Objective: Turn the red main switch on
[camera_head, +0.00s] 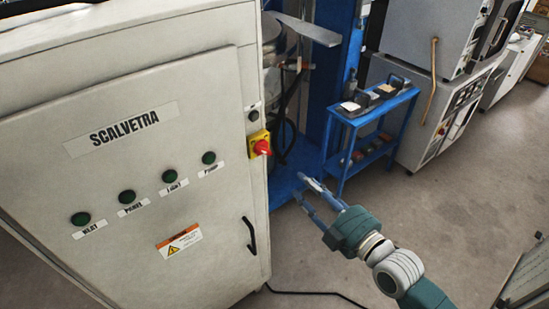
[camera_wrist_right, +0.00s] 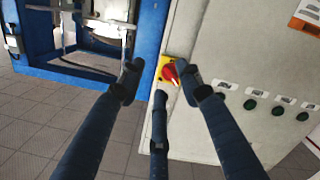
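The red main switch (camera_head: 261,147) is a red rotary knob on a yellow plate, at the right edge of the pale cabinet front (camera_head: 215,95). In the right wrist view the red switch (camera_wrist_right: 171,74) appears between my fingers. My right gripper (camera_head: 300,188) is open and empty, to the right of the switch and lower in the head view, apart from it. The right gripper's three spread fingers also show in the right wrist view (camera_wrist_right: 160,80). I cannot tell the knob's setting for sure. My left gripper is not in view.
The cabinet has several green buttons (camera_head: 127,197), a black handle (camera_head: 250,236) and a warning label (camera_head: 179,241). A blue shelf cart (camera_head: 345,120) stands behind my right gripper. A black cable (camera_head: 315,294) lies on the floor. Open floor (camera_head: 440,225) is on the right.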

